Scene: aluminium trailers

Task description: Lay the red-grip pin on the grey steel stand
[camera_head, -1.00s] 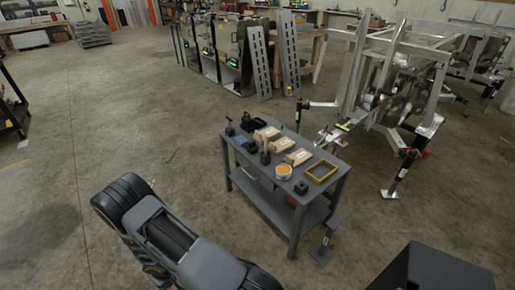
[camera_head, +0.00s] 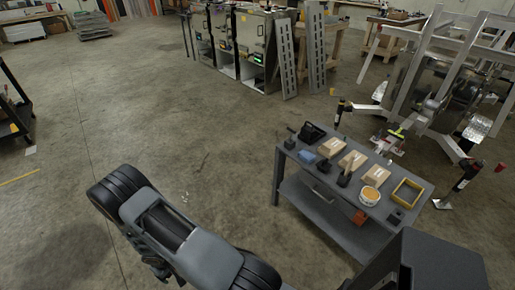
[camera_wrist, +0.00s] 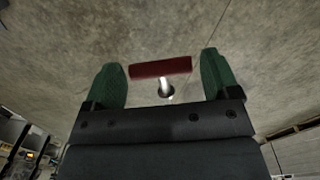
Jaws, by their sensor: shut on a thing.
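The red-grip pin (camera_wrist: 160,67) is between the green fingers of my gripper (camera_wrist: 162,78) in the wrist view. Its red bar lies crosswise from finger to finger, and a short bright metal shank shows below the bar. The rest of the shank is hidden. The grey steel stand (camera_head: 322,200), a table with a lower shelf, is right of centre in the head view, to the right of my arm and apart from it. My gripper and the pin cannot be made out in the head view.
The stand's top carries cardboard boxes (camera_head: 352,160), a round tub (camera_head: 375,174), a yellow frame (camera_head: 407,192) and small dark items. An aluminium trailer frame (camera_head: 440,110) stands behind it at right. Open concrete floor (camera_head: 180,110) lies to the left.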

